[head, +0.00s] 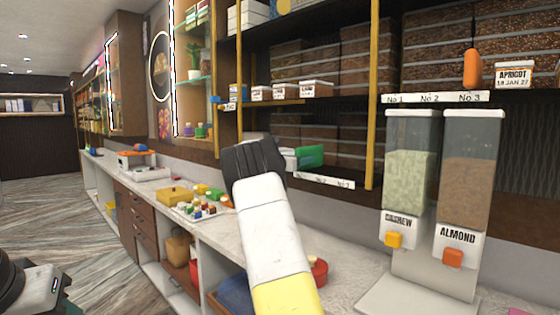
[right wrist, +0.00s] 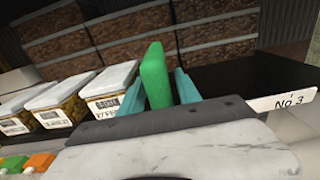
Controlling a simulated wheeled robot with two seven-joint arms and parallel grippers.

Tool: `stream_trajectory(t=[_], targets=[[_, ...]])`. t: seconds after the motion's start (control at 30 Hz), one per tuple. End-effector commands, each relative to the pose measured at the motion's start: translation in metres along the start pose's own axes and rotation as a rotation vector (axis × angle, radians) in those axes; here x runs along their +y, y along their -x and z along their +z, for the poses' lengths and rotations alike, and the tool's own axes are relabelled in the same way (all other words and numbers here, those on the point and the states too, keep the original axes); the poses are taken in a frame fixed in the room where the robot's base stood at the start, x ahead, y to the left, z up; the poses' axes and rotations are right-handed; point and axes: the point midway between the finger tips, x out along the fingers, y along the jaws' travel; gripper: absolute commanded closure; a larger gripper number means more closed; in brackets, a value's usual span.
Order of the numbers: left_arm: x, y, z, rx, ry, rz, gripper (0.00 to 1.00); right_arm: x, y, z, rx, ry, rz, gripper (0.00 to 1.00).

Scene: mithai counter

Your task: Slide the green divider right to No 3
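The green divider (head: 311,156) stands on the lower dark shelf behind the counter. In the right wrist view the divider (right wrist: 156,76) rises upright between the two teal fingers of my right gripper (right wrist: 161,88). The fingers lie close along both its sides and look shut on it. In the head view my right gripper (head: 288,157) reaches in from below, and its wrist hides part of the shelf. The No 3 label (right wrist: 288,102) is on the shelf edge to the right of the divider; it also shows in the head view (head: 342,184).
Several white-lidded tubs (right wrist: 114,90) stand left of the divider in the right wrist view. The dark shelf (right wrist: 225,82) is bare to its right. A yellow post (head: 372,100) and nut dispensers (head: 470,170) stand further right in the head view.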

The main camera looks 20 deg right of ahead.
Motion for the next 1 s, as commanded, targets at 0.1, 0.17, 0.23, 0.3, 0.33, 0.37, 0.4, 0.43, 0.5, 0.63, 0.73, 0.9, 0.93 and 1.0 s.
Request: stream_trajectory(t=[0.1,0.17,0.23,0.3,0.33,0.37,0.4,0.43,0.5,0.63,0.73,0.9,0.93,1.0], targets=[[0.0000,0.0000,0.0000,0.000,0.000,0.000,0.64,0.0000,0.0002,0.0001,0.000,0.000,0.000,0.86],[0.0000,0.0000,0.0000,0.000,0.000,0.000,0.64,0.0000,0.0002,0.0001,0.000,0.000,0.000,0.98],[0.0000,0.0000,0.0000,0.000,0.000,0.000,0.64,0.0000,0.0003,0.0001,0.000,0.000,0.000,1.00],[0.0000,0.0000,0.0000,0.000,0.000,0.000,0.64,0.0000,0.0003,0.0001,0.000,-0.001,0.000,1.00],[0.0000,0.0000,0.0000,0.000,0.000,0.000,0.64,0.0000,0.0003,0.0002,0.000,-0.001,0.000,1.00],[0.0000,0.0000,0.0000,0.000,0.000,0.000,0.64,0.0001,0.0003,0.0002,0.000,-0.001,0.000,1.00],[0.0000,0.0000,0.0000,0.000,0.000,0.000,0.64,0.0001,0.0003,0.0001,0.000,-0.001,0.000,1.00],[0.0000,0.0000,0.0000,0.000,0.000,0.000,0.64,0.0001,0.0003,0.0002,0.000,-0.001,0.000,1.00],[0.0000,0.0000,0.0000,0.000,0.000,0.000,0.64,0.0001,0.0004,0.0002,0.000,-0.001,0.000,1.00],[0.0000,0.0000,0.0000,0.000,0.000,0.000,0.64,0.0001,0.0004,0.0002,0.000,-0.001,0.000,1.00],[0.0000,0.0000,0.0000,0.000,0.000,0.000,0.64,0.0001,0.0004,0.0002,0.000,-0.001,0.000,1.00],[0.0000,0.0000,0.0000,0.000,0.000,0.000,0.64,0.0002,0.0004,0.0002,0.000,-0.001,0.000,1.00],[0.0000,0.0000,0.0000,0.000,0.000,0.000,0.64,0.0002,0.0005,0.0002,0.000,-0.001,0.001,1.00],[0.0000,0.0000,0.0000,0.000,0.000,0.000,0.64,0.0002,0.0005,0.0002,0.000,-0.001,0.001,1.00]])
